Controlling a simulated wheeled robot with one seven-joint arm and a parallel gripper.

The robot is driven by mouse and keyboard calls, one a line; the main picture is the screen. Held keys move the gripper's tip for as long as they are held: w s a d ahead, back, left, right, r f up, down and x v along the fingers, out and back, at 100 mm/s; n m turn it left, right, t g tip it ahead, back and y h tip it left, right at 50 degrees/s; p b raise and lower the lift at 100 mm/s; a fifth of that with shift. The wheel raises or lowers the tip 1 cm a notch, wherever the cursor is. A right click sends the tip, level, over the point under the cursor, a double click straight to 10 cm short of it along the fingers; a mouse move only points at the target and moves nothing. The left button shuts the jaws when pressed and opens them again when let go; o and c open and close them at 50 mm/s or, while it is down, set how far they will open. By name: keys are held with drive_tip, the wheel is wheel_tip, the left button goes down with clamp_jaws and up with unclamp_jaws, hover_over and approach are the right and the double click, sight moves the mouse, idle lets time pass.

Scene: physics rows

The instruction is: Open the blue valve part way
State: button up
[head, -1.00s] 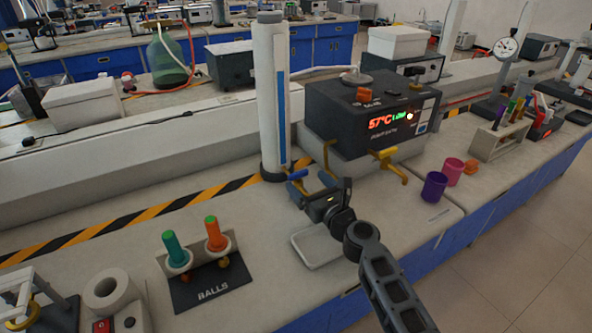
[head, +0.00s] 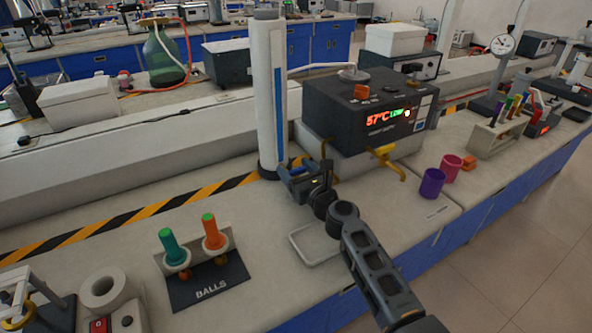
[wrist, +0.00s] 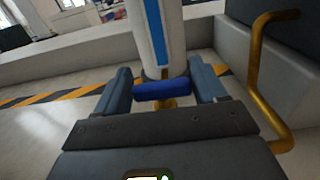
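The blue valve (wrist: 163,90) is a short bar handle on a brass stem at the foot of a white column (wrist: 158,40) with a blue stripe. In the wrist view, my gripper (wrist: 161,76) is open, with one finger at each end of the blue handle. The handle lies crosswise between the fingers. I cannot tell whether either finger touches it.
A dark heater box (head: 370,115) with a red display stands right of the column, with yellow bent pipes (head: 385,158) in front. A shallow white tray (head: 318,245) lies below my arm.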

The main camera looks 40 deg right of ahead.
drive_tip(key=c, duration=0.5)
drive_tip(key=shift+c, duration=0.2)
drive_tip(key=shift+n+y, duration=0.4)
drive_tip(key=shift+y, duration=0.2)
drive_tip(key=n+y, duration=0.1)
drive_tip(key=y, duration=0.1)
drive_tip(key=n+y+b, duration=0.1)
drive_tip(key=n+y, duration=0.1)
drive_tip(key=y, duration=0.1)
drive_tip(key=shift+d+f+n+t+y, duration=0.1)
drive_tip(key=shift+n+t+y, duration=0.2)
drive_tip(key=shift+n+g+y+b, duration=0.6)
drive_tip(key=shift+n+y, duration=0.55)
drive_tip(key=shift+y, duration=0.6)
drive_tip(key=shift+n+g+y+b, duration=0.55)
drive_tip(key=shift+n+y, duration=0.6)
drive_tip(key=shift+y, duration=0.6)
drive_tip(key=o, duration=1)
drive_tip(key=shift+c, duration=0.2)
